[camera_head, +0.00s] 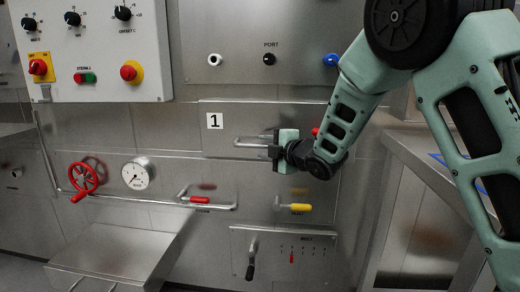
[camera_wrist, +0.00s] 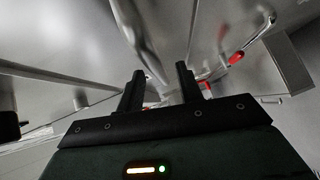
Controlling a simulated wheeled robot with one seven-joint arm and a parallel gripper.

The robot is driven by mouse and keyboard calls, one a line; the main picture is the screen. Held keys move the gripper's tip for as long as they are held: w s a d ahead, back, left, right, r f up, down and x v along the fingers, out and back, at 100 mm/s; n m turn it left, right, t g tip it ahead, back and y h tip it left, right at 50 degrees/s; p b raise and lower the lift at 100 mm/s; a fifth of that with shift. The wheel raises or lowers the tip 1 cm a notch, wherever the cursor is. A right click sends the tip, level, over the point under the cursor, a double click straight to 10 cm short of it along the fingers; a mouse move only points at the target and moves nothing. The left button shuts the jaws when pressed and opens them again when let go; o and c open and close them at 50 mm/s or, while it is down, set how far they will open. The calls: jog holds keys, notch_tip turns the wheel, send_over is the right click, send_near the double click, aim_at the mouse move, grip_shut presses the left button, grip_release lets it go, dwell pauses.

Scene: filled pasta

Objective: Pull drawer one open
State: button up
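Drawer one (camera_head: 225,108) is a flat steel front in the wall panel, marked with a white "1" label (camera_head: 214,121). It looks flush with the panel. Its handle (camera_head: 245,142) is a horizontal metal bar standing out from the front. My gripper (camera_head: 272,147) is at the right end of this handle and hides that end. In the wrist view my gripper (camera_wrist: 160,88) has its two dark fingers apart. A metal bar (camera_wrist: 142,40) runs down toward the gap between them; whether it touches either finger, I cannot tell.
Below are a red valve wheel (camera_head: 83,177), a gauge (camera_head: 138,174), a bar with a red grip (camera_head: 199,199) and a yellow-handled lever (camera_head: 298,207). A control box (camera_head: 100,45) is upper left. A steel bench (camera_head: 125,250) stands lower left, a counter (camera_head: 430,160) at right.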

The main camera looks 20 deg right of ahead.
jog(key=shift+x, duration=1.4)
